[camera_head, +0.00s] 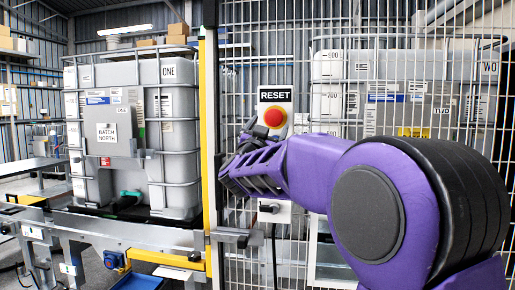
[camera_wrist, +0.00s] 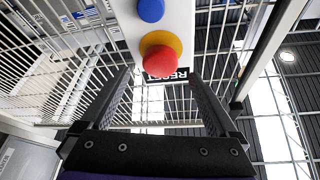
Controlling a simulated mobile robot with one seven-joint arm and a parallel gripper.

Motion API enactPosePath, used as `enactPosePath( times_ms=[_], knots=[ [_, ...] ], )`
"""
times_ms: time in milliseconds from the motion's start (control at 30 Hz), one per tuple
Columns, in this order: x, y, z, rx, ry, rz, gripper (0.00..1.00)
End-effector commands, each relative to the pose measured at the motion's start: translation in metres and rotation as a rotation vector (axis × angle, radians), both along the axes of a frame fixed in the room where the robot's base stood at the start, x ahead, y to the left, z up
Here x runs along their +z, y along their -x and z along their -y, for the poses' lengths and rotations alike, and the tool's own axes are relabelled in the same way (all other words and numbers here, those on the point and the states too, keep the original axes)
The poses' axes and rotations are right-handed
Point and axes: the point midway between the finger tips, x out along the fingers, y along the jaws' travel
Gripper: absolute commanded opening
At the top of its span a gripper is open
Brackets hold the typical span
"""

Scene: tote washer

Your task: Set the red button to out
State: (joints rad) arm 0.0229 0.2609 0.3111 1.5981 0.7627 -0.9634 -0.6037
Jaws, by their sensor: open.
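The red button (camera_head: 274,117) is a round mushroom head on a pale panel under a RESET label (camera_head: 275,95), in front of the mesh fence. In the wrist view the red button (camera_wrist: 160,58) has a yellow collar, and the RESET label is upside down. My gripper (camera_wrist: 159,78) is open, its two dark fingers spread either side of the button's line. The button appears just beyond the fingertips, with no contact visible. In the head view my gripper (camera_head: 250,128) is just left of and below the button; its fingertips are partly hidden.
A blue button (camera_wrist: 151,10) is on the same panel. The wire mesh fence (camera_head: 232,60) surrounds the panel. A yellow-edged post (camera_head: 207,140) stands left of it. A caged tank (camera_head: 178,130) stands on the conveyor at left; another (camera_head: 350,85) is behind the fence.

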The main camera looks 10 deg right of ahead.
Motion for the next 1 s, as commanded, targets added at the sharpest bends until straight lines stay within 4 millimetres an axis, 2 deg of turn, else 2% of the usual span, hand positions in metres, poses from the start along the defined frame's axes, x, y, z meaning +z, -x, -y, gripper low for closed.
enactPosePath(
  times_ms=[300,500,700,1000],
  knots=[
    [-0.03,0.068,-0.031,0.003,0.001,0.0,0.95],
    [-0.043,0.098,-0.045,0.002,0.001,-0.001,0.95],
    [-0.048,0.112,-0.051,0.002,0.001,0.0,0.95],
    [-0.049,0.113,-0.051,0.001,0.0,0.0,0.95]
  ],
)
